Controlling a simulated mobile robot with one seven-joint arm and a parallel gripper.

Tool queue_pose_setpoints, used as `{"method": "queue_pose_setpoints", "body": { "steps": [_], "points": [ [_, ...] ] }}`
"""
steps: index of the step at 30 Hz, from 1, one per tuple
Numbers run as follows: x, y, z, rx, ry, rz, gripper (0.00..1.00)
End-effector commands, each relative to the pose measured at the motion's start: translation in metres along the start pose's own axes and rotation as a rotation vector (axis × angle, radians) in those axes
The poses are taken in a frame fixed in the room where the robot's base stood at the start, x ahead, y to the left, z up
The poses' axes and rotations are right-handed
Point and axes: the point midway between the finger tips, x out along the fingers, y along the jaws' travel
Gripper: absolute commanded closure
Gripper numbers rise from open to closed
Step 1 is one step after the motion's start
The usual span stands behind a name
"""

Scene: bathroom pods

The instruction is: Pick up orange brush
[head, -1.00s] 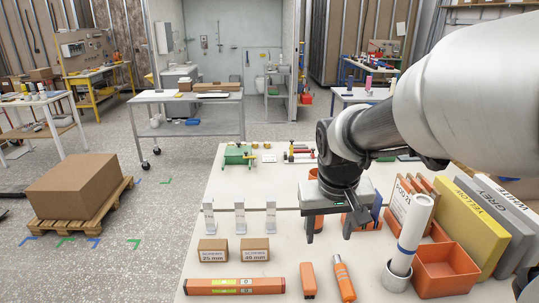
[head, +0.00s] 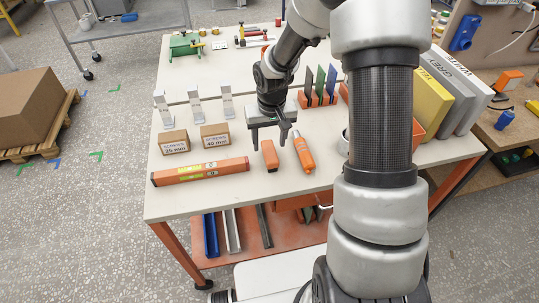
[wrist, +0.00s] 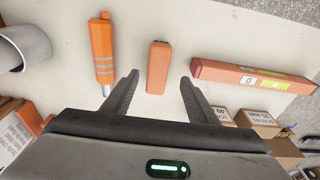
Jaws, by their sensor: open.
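A small orange block-shaped item (head: 270,156), possibly the orange brush, lies on the white table; no bristles show. In the wrist view this orange item (wrist: 158,67) is between and just beyond my fingertips. My gripper (head: 269,139) is open and empty above the table, at the item's far end in the head view. A second orange item (head: 304,152), long and narrow with grey bands, lies just to the right. It also shows in the wrist view (wrist: 102,50), left of my open gripper (wrist: 160,78). I cannot tell surely which item is the brush.
An orange spirit level (head: 200,172) lies left along the front edge. Two small cartons (head: 175,143) (head: 215,135) stand behind it. A grey tube (wrist: 25,46) lies at the left of the wrist view. Yellow and grey binders (head: 430,100) stand at the right.

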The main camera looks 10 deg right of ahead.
Motion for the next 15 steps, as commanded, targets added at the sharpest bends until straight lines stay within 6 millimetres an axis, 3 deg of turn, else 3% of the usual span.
{"method": "queue_pose_setpoints", "body": {
  "steps": [8, 15],
  "points": [
    [0.022, 0.001, -0.001, 0.0, 0.0, 0.0, 0.47],
    [0.057, 0.004, -0.003, 0.0, -0.002, 0.0, 0.47]
  ]
}}
